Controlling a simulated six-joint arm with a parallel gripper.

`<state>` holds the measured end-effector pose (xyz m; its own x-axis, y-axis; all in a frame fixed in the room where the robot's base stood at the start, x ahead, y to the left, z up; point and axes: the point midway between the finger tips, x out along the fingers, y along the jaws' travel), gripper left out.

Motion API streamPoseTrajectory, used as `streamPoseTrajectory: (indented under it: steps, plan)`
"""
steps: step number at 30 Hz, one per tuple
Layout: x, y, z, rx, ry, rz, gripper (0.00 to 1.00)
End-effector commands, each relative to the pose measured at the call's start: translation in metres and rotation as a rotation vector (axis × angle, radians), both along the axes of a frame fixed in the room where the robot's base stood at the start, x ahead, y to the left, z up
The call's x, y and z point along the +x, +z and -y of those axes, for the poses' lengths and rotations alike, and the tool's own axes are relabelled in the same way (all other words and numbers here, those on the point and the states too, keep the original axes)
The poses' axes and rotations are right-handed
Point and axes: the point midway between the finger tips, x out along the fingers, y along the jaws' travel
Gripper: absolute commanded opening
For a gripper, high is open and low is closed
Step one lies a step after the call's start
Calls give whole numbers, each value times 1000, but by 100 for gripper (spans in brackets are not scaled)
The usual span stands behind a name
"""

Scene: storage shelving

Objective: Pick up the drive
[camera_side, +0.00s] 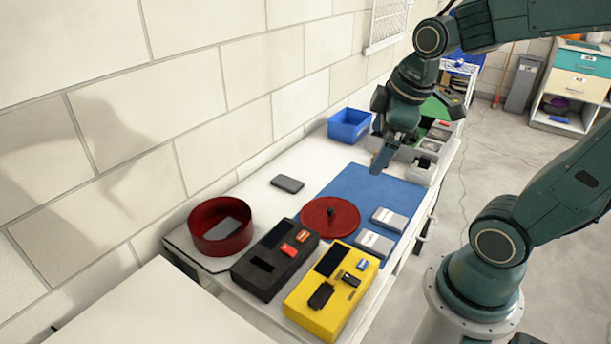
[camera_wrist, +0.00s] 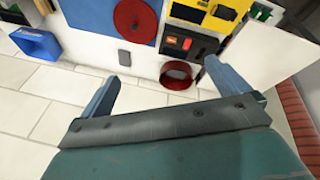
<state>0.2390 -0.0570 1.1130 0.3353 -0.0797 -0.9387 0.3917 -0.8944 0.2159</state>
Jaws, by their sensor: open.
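Several flat drive-like boxes are in view; I cannot tell which one the task means. A dark grey one (camera_side: 287,184) lies on the white table near the wall, and it also shows in the wrist view (camera_wrist: 124,57). Two silver ones, a far one (camera_side: 389,219) and a near one (camera_side: 374,243), lie at the blue mat's right side. A grey one (camera_side: 222,229) lies inside the red round bin (camera_side: 200,252). My gripper (camera_side: 383,158) is open and empty above the far part of the blue mat (camera_side: 362,186). Its two fingers show spread in the wrist view (camera_wrist: 161,73).
A red round lid (camera_side: 330,217) with a knob lies on the mat. A black box (camera_side: 262,277) and a yellow box (camera_side: 325,315) with small parts stand at the near end. A blue bin (camera_side: 349,125) stands at the far end by the wall.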

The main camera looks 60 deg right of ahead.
Motion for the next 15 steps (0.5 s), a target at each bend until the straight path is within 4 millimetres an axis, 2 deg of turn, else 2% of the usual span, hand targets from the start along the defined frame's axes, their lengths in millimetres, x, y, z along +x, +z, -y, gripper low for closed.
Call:
streamPoseTrajectory:
  steps: [6, 15]
  plan:
    - [20, -26, 37, -72, 183, -97, 100]
    - [33, -70, 90, -130, 457, -211, 100]
